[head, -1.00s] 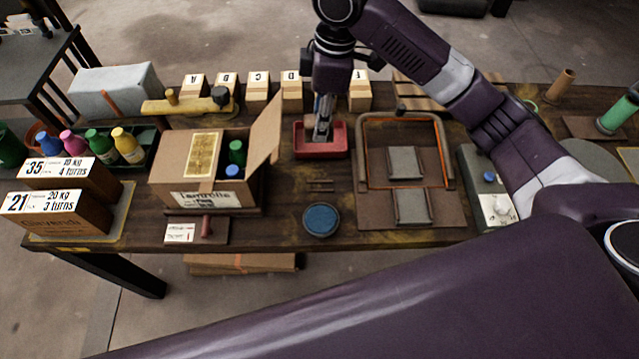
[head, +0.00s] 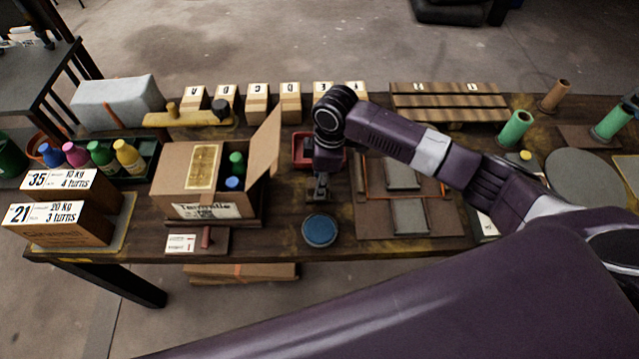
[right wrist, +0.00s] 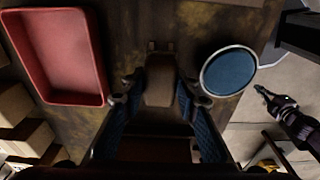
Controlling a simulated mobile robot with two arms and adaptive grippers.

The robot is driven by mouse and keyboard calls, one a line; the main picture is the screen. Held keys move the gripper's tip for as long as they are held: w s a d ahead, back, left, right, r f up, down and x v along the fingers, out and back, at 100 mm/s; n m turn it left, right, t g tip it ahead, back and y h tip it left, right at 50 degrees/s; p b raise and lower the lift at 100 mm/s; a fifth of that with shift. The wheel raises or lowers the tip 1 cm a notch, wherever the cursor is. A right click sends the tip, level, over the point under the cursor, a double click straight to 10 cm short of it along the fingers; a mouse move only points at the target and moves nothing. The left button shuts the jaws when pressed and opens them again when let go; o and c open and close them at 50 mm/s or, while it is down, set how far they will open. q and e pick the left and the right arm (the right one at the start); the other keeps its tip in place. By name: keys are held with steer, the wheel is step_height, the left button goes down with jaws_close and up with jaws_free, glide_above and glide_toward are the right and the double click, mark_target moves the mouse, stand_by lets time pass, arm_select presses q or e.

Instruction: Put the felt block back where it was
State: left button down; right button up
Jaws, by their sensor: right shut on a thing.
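My right gripper (head: 320,187) points down over the table, between the red tray (head: 302,148) and the round blue pad (head: 320,230). In the right wrist view its fingers (right wrist: 160,95) are shut on a grey-brown block, the felt block (right wrist: 160,82). A small dark fitting on the table shows just past the block's far end; I cannot tell whether the block touches it. The red tray looks empty in the right wrist view (right wrist: 60,55). A dark gripper, apparently my left one (right wrist: 275,98), shows small at that view's right edge, away from the table; its jaws are unclear.
The open cardboard box (head: 185,180) with a raised flap stands left of my right gripper. A brown board with an orange-edged frame and grey pads (head: 440,222) lies to the right. Lettered wooden blocks (head: 258,100) line the back. The table's front edge is beyond the blue pad.

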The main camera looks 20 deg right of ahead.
steer(key=shift+f, duration=0.55)
steer(key=shift+f, duration=0.45)
steer(key=o, duration=1)
steer(key=r, duration=0.4)
steer(key=d+r, duration=0.1)
steer(key=r, duration=0.8)
steer(key=shift+s+d+b, duration=0.15)
steer(key=shift+b, duration=0.2)
steer(key=shift+f, duration=0.1)
